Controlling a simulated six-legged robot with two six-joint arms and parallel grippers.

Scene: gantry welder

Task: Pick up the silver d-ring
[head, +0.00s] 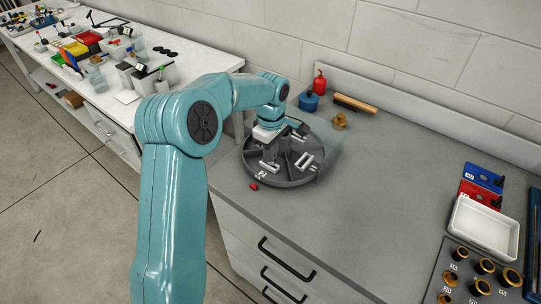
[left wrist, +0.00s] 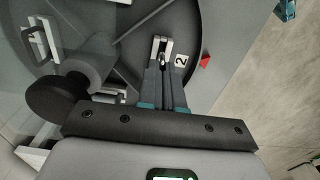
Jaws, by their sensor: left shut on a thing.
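My left gripper (head: 268,158) reaches down over a round dark grey tray (head: 284,183) on the grey counter. In the left wrist view its two fingers (left wrist: 161,52) are shut on a small silver piece, apparently the silver d-ring (left wrist: 162,44), beside a white label marked 2 (left wrist: 181,61). Its lower part is hidden between the fingers, and I cannot tell whether it touches the tray. In the head view the gripper hides it. My right gripper is in neither view.
A white bracket (head: 305,160) stands on the tray. A small red piece (head: 253,186) lies by its front edge. A blue pot (head: 309,101), a red bottle (head: 319,83) and a brass piece (head: 339,121) stand behind. The counter's middle is clear; a white bin (head: 483,225) is at right.

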